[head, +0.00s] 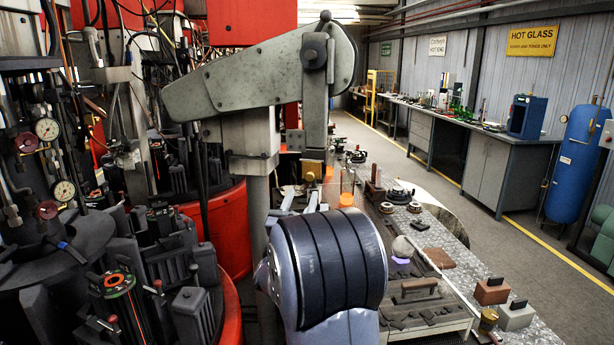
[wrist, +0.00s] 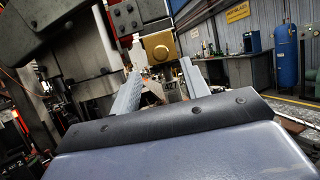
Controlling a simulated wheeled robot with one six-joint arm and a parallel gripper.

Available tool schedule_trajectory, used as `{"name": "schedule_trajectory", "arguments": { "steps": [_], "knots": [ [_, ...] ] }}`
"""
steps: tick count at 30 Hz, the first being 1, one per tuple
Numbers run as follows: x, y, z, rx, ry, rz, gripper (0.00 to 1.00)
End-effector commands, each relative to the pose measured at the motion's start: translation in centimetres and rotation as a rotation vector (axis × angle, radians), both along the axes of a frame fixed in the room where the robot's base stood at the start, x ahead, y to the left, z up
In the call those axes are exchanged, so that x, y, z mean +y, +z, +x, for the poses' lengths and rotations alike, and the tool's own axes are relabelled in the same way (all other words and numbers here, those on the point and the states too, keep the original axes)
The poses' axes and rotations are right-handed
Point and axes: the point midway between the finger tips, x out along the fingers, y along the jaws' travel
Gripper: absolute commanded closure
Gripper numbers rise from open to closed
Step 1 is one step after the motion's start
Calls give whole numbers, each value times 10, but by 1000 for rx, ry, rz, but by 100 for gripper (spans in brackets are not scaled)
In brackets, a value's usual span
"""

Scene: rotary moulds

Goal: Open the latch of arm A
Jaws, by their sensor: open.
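A large grey-green machine arm (head: 250,75) spans the upper middle of the head view. A grey upright link (head: 315,115) hangs from its pivot and ends in a brass-coloured block (head: 312,168). The block also shows in the wrist view (wrist: 158,45), beyond my fingers. No label shows which part is arm A, and I cannot make out its latch for certain. My gripper (head: 299,198) is below the brass block and partly hidden by my own wrist. In the wrist view my gripper (wrist: 160,82) is open, its two grey fingers spread with nothing held between them.
Dark moulds (head: 125,300) with hoses and red drums (head: 220,225) crowd the left. A metal worktable (head: 465,275) with tools and blocks runs along the right of my arm. A grey bench (head: 485,165) and a blue tank (head: 575,160) stand farther right. The floor between is clear.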

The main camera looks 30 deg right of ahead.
Motion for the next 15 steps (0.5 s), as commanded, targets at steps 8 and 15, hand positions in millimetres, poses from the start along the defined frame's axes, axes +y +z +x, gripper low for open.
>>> {"name": "schedule_trajectory", "arguments": {
  "steps": [8, 15],
  "knots": [
    [-34, 21, 29, -1, -1, 2, 56],
    [-44, 25, 39, 0, 0, 1, 56]
  ]
}}
